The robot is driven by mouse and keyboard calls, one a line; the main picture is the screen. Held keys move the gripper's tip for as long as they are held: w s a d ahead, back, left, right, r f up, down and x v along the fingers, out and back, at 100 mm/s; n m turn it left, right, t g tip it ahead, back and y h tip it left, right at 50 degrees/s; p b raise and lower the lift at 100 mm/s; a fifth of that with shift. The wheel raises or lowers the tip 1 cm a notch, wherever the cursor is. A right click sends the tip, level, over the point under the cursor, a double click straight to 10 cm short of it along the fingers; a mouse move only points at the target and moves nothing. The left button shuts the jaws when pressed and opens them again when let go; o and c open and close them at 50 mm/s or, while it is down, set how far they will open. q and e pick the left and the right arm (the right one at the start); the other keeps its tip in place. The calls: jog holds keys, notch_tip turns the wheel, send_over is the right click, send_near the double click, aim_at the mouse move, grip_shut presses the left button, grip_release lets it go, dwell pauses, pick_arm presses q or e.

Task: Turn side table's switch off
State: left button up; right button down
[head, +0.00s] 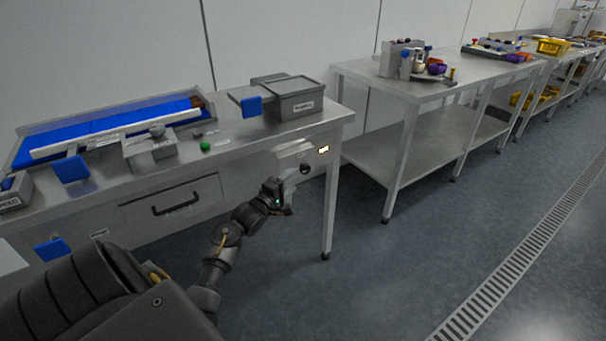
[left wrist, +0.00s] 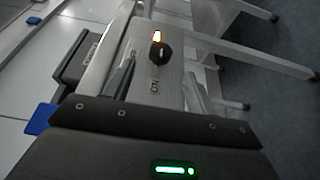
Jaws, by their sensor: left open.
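The side table's switch is a black rotary knob (head: 305,169) on a pale panel at the right end of the steel table's front. It also shows in the left wrist view (left wrist: 163,52), with printed lettering that seems to read "ON" beside it. My left gripper (head: 290,185) is open and empty, just in front of the panel and close to the knob. In the left wrist view its two fingers (left wrist: 158,82) stand apart on either side of the panel, with the knob beyond them. My right gripper is not in view.
The steel table (head: 235,145) carries a lidded grey box (head: 295,105), a blue conveyor (head: 105,125) and a green button (head: 205,146). A drawer with a black handle (head: 175,205) is left of the panel. A second steel table (head: 385,82) stands to the right; the floor between is clear.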

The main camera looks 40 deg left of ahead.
aim_at(302, 172)
pick_arm(q)
jog(key=w, duration=0.6)
jog(key=shift+a+f+b, duration=0.1)
jog(key=shift+a+b, duration=0.2)
jog(key=shift+w, duration=0.85)
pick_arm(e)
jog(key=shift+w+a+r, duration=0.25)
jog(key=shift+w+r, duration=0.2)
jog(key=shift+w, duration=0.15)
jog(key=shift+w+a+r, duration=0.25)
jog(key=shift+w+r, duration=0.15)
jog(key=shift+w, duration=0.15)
pick_arm(q)
jog(key=c, duration=1)
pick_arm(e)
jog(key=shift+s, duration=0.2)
